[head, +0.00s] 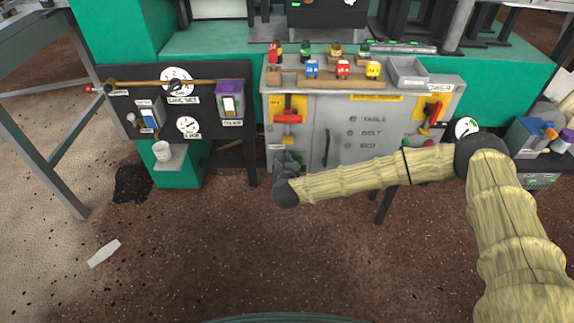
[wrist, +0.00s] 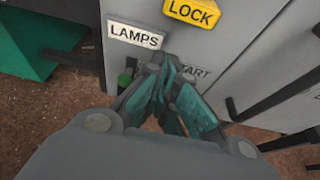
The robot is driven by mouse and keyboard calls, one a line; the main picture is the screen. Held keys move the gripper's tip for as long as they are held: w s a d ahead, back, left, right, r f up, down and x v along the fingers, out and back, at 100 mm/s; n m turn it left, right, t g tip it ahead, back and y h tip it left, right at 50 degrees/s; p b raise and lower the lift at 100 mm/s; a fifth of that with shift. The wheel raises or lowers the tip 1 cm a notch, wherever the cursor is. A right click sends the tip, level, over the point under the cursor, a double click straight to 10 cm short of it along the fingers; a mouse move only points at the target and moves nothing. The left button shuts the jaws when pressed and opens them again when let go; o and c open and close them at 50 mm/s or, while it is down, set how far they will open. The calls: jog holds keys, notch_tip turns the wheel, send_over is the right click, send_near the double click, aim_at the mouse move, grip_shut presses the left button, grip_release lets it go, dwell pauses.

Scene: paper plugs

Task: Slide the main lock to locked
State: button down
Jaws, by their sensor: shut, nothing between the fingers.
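A grey cabinet (head: 310,140) carries a yellow plate with a red handle (head: 288,117) on its left side. In the wrist view a yellow LOCK label (wrist: 192,12) is at the top, above a white LAMPS label (wrist: 136,36). I cannot tell for certain which part is the main lock's slider. My gripper (head: 284,160) is below the red handle, at the cabinet's lower left. In the wrist view my gripper (wrist: 168,75) is shut and empty, in front of the panel below the LAMPS label. It partly hides the START lettering and a green part (wrist: 125,80).
A second red handle (head: 433,113) is on the cabinet's right. Small coloured plugs (head: 343,69) stand in a wooden strip on top. A dark handle (head: 326,147) is on the cabinet front. A black gauge panel (head: 200,128) stands left. The floor in front is mostly clear.

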aim_at(288, 133)
jog(key=shift+r, duration=1.6)
